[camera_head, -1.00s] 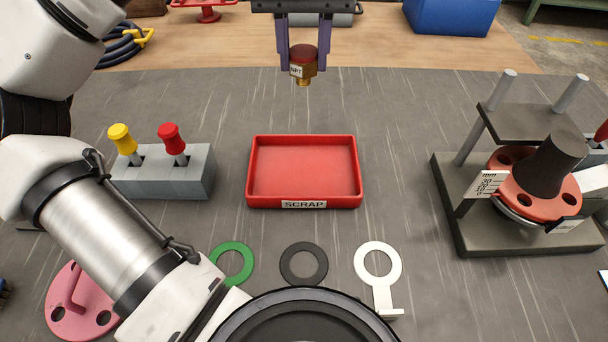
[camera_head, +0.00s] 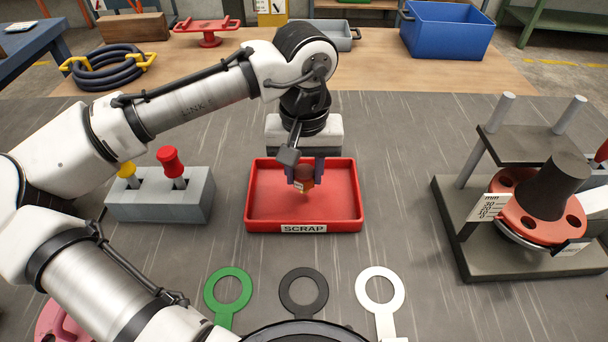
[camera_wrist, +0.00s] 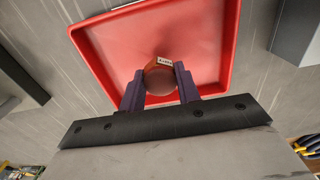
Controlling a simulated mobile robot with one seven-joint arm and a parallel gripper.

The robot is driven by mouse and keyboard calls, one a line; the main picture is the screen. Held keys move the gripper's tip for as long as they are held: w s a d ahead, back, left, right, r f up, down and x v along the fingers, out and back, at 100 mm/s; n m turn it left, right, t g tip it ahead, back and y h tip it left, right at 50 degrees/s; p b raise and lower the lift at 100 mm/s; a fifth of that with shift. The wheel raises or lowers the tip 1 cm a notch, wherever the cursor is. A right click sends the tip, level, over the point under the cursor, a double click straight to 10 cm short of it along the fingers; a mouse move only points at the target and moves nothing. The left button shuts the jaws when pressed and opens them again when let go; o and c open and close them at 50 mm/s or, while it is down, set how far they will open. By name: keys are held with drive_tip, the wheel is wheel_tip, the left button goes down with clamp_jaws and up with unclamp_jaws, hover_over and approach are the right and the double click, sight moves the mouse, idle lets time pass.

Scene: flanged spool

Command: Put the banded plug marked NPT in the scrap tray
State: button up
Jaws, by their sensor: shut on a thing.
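The banded plug (camera_head: 304,180), brownish red with a small white label, is held between the purple fingers of my gripper (camera_head: 305,176). In the wrist view the plug (camera_wrist: 161,80) sits between the two fingertips (camera_wrist: 160,88), its label partly seen and too small to read now. The red scrap tray (camera_head: 304,227), with a white SCRAP label on its front wall, lies under the gripper. The plug is over the inside of the tray; I cannot tell whether it touches the floor. The tray's rim also shows in the wrist view (camera_wrist: 92,77).
A grey block (camera_head: 160,200) with a yellow and a red handle stands left of the tray. A fixture (camera_head: 520,265) with posts and a red flange stands right. Green (camera_head: 228,290), black (camera_head: 304,290) and white (camera_head: 380,288) ring pieces lie in front.

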sight(304, 172)
drive_tip(key=shift+f, duration=0.8)
drive_tip(key=shift+f, duration=0.2)
drive_tip(key=o, duration=1.2)
drive_tip(key=shift+c, duration=0.2)
drive_tip(key=shift+r, duration=0.15)
wheel_tip(304, 172, up, 12)
